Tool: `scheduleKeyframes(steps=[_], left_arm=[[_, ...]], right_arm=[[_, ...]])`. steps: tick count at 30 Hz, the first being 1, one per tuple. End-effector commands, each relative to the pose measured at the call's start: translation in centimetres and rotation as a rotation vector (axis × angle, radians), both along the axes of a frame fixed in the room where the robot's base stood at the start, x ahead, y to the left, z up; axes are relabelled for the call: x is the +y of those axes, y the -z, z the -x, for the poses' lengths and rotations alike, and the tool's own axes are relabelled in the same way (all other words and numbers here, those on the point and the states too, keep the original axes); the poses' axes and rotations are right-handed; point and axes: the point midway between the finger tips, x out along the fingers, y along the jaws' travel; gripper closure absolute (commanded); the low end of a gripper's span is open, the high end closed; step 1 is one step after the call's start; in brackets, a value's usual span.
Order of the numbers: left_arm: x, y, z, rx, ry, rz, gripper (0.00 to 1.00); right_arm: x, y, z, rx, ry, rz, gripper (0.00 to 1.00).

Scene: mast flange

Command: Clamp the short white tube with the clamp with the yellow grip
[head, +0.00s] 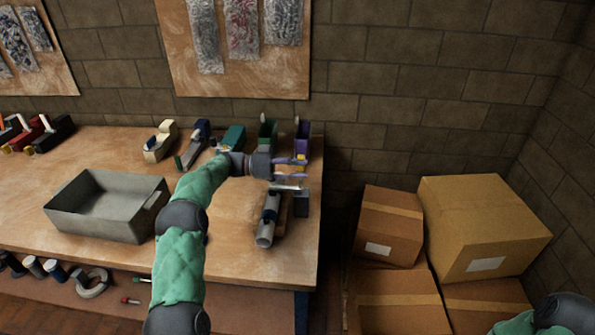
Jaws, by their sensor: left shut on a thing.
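The white tube (265,236) lies at the right end of the workbench, its open end toward the front edge and a dark blue part around its middle. My left gripper (288,168) is above the bench just behind the tube, pointing right. It is shut on what looks like the clamp with the yellow grip (301,158); only a small yellow patch and a thin pale bar show at the fingers. The clamp looks apart from the tube's near end; whether it touches the far end is unclear. My right gripper is out of view; only part of that arm shows at bottom right.
A grey bin (107,208) stands on the workbench (225,235) left of my left arm. Tape dispensers (161,141) line the back, including a purple one (302,138) close behind the gripper. Cardboard boxes (485,228) are stacked right of the bench. The bench between bin and dispensers is clear.

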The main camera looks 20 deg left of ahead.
Motion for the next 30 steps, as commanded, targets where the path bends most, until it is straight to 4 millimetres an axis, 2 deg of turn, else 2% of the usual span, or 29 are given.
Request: scheduleKeyframes(steps=[9, 10, 12, 13, 23, 26, 30], left_arm=[[0.1, 0.0, 0.0, 0.001, -0.001, 0.004, 1.0], [0.1, 0.0, 0.0, 0.001, -0.001, 0.004, 0.62], [0.1, 0.0, 0.0, 0.001, -0.001, 0.004, 0.43], [0.1, 0.0, 0.0, 0.001, -0.001, 0.003, 0.41], [0.2, 0.0, 0.0, 0.0, -0.001, 0.002, 0.41], [0.8, 0.1, 0.2, 0.0, -0.002, 0.002, 0.41], [2.8, 0.2, 0.7, 0.002, -0.004, 0.003, 0.41]], right_arm=[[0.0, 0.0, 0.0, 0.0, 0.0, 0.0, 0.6], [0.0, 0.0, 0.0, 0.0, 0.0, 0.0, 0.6], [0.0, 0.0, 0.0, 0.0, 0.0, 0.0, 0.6], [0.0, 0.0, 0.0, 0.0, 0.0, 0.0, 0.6], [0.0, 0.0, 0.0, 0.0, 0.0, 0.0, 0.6], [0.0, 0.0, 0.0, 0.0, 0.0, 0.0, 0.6], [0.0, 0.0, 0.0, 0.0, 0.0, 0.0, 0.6]])
